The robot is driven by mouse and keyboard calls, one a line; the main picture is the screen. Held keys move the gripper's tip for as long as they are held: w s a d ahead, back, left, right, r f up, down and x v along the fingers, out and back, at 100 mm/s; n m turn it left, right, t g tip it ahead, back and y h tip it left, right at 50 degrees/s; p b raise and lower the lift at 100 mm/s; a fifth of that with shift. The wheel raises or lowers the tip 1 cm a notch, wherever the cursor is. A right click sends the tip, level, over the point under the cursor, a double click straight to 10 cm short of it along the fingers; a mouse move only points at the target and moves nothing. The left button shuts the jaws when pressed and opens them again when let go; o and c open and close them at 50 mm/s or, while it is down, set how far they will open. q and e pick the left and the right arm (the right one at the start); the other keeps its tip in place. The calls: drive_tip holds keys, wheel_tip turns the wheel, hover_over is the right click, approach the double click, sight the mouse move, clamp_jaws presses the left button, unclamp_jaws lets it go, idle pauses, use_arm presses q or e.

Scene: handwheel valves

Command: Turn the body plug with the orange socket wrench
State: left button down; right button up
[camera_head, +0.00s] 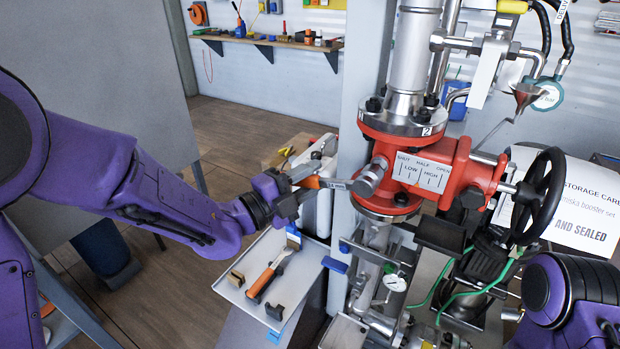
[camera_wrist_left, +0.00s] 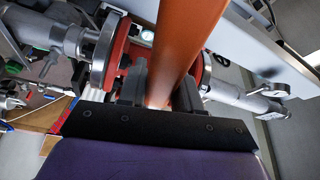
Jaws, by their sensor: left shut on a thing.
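The orange socket wrench (camera_head: 309,182) lies roughly level, its orange handle in my left gripper (camera_head: 290,192). Its grey shank runs right to a silver socket (camera_head: 368,182) at the left side of the red valve body (camera_head: 430,172). The body plug is hidden behind or inside the socket; I cannot tell how fully the socket sits on it. In the left wrist view the orange handle (camera_wrist_left: 182,45) passes between the two dark fingers (camera_wrist_left: 160,88). My right arm shows only in part at the lower right; its gripper is out of view.
A black handwheel (camera_head: 537,195) stands right of the valve body. A tray (camera_head: 236,290) below my left gripper holds an orange-handled tool (camera_head: 262,282) and small blocks. Steel pipes, gauges and green hoses crowd below the valve. A grey post (camera_head: 352,85) stands close behind the wrench.

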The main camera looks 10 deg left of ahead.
use_arm(q)
drive_tip(key=shift+w+d, duration=0.2)
drive_tip(key=shift+w, duration=0.35)
drive_tip(key=shift+w+d, duration=0.15)
drive_tip(key=shift+w, duration=0.4)
drive_tip(key=shift+r, duration=0.1)
wheel_tip(320, 180, up, 8)
drive_tip(key=m+g+y+p, duration=0.2)
drive_tip(key=m+p, duration=0.3)
drive_tip(key=m, duration=0.2)
drive_tip(key=shift+d+m, duration=0.4)
drive_tip(key=shift+d, duration=0.05)
idle(0.7)
drive_tip(key=shift+s, duration=0.1)
drive_tip(key=shift+a+f+b, duration=0.15)
drive_tip(key=shift+f+b, duration=0.05)
drive_tip(key=shift+b, duration=0.1)
idle(0.3)
